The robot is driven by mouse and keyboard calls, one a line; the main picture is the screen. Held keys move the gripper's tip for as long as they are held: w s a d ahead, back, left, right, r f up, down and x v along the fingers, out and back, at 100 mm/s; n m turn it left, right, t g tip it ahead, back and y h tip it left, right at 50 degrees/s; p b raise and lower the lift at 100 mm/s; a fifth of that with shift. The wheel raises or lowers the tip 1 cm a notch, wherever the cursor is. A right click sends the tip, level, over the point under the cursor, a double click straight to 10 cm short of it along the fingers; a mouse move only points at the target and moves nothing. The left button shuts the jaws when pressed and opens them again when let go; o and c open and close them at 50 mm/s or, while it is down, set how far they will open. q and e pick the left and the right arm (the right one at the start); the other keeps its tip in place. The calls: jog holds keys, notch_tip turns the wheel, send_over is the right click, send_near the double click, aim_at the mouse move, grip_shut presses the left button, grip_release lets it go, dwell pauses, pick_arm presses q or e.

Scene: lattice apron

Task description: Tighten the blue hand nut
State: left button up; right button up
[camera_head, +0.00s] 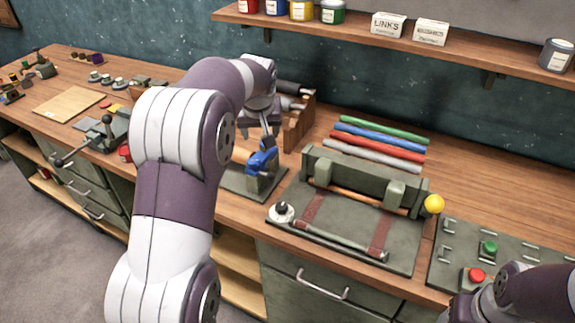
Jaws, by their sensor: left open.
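The blue hand nut (261,160) sits on a small grey-green fixture (240,184) near the front edge of the bench, in the middle of the head view. My left gripper (266,138) points down from above, its fingers open right at the top of the blue nut. I cannot tell whether the fingers touch the nut. My left arm hides part of the fixture's left side. Only a link of my right arm shows at the bottom right; its gripper is out of view.
Right of the fixture stand a green clamp-like jig (345,230) with a yellow knob (434,204) and several coloured rods (380,138). A wooden rack (298,125) stands close behind the gripper. A button panel (510,255) lies at the right; a shelf (450,55) hangs above.

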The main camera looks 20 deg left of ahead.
pick_arm(q)
jog(key=p, duration=0.1)
send_near(252, 162)
jog(key=shift+n+g, duration=0.3)
jog(key=shift+g, duration=0.1)
jog(key=x, duration=0.2)
jog(key=p+x, duration=0.1)
jog(key=x, duration=0.1)
jog(key=shift+w+d+f, duration=0.1)
jog(key=shift+w+d, duration=0.05)
jog(key=shift+w, duration=0.3)
jog(key=x, duration=0.4)
jog(key=shift+w+a+p, duration=0.15)
jog(key=shift+a+p, duration=0.2)
jog(key=shift+p, duration=0.05)
jog(key=shift+d+r, duration=0.25)
jog(key=shift+c, duration=0.3)
jog(key=c, duration=1)
pick_arm(e)
jog(key=a+r, duration=0.2)
jog(key=r, duration=0.1)
jog(key=shift+w+a, duration=0.15)
jog(key=shift+w, duration=0.15)
